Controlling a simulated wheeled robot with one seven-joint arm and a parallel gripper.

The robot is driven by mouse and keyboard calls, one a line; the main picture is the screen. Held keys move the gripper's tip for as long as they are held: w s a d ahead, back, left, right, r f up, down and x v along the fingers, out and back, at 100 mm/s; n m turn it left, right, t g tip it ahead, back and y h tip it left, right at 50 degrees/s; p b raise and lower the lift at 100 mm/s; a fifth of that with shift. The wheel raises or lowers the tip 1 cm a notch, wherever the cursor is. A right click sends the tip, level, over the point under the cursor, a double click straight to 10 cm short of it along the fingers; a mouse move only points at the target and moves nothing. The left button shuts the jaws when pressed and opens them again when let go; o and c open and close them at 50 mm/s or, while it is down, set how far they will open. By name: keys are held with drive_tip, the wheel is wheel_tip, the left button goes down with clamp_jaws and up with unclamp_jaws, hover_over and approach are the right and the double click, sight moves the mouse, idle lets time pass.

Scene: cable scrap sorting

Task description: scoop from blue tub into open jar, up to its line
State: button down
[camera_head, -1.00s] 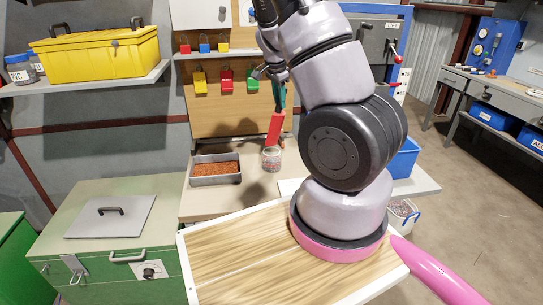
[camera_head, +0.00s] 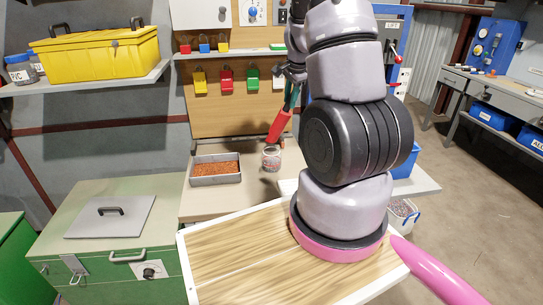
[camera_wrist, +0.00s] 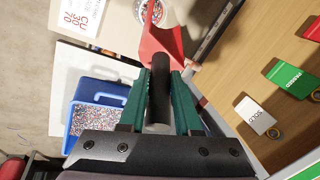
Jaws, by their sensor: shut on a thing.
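My gripper (camera_wrist: 160,82) has green fingers and is shut on the black handle of a red scoop (camera_wrist: 163,42). In the head view the scoop (camera_head: 279,126) hangs tilted with its red end down, just above and beside the jar (camera_head: 271,158). The jar is clear, stands open on the bench and holds mixed granules; its line cannot be made out. Its open mouth (camera_wrist: 151,11) shows at the top of the wrist view, past the scoop. The blue tub (camera_wrist: 68,128) holds multicoloured granules; in the head view the tub (camera_head: 405,160) is partly hidden by my arm. The scoop's inside is not clearly visible.
A metal tray (camera_head: 216,180) of orange-brown granules sits left of the jar. Coloured tags (camera_head: 226,80) hang on the wooden board behind the bench. A white sheet with red print (camera_wrist: 85,14) lies near the jar. A clear bucket (camera_head: 403,214) stands lower right.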

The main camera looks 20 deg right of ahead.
drive_tip(key=shift+s+d+r+t+y, duration=0.25)
drive_tip(key=shift+s+d+y, duration=0.2)
drive_tip(key=shift+d, duration=0.25)
drive_tip(key=shift+s+d+r+t+y, duration=0.15)
drive_tip(key=shift+s+d+t+y, duration=0.25)
drive_tip(key=shift+d, duration=0.25)
drive_tip(key=shift+s+d+f+m+t+y, duration=0.15)
drive_tip(key=shift+s+d+f+t+y, duration=0.15)
drive_tip(key=shift+s+d+f+y, duration=0.3)
drive_tip(key=shift+s+d+f+m+t+y, duration=0.1)
drive_tip(key=shift+s+d+f+t+y, duration=0.25)
drive_tip(key=shift+d, duration=0.35)
drive_tip(key=shift+s+d+f+m+t+y, duration=0.15)
drive_tip(key=shift+s+d+f+t+y, duration=0.15)
drive_tip(key=shift+s+d+f+y, duration=0.25)
drive_tip(key=shift+w+d+r, duration=0.1)
drive_tip(key=shift+w+r, duration=0.05)
drive_tip(key=shift+s+d+f+m+t+y, duration=0.15)
drive_tip(key=shift+s+d+f+t+y, duration=0.35)
drive_tip(key=shift+d+f+t+y, duration=0.15)
drive_tip(key=shift+s+d+f+m+t+y, duration=0.15)
drive_tip(key=shift+s+d+f+t+y, duration=0.4)
drive_tip(key=shift+d, duration=0.2)
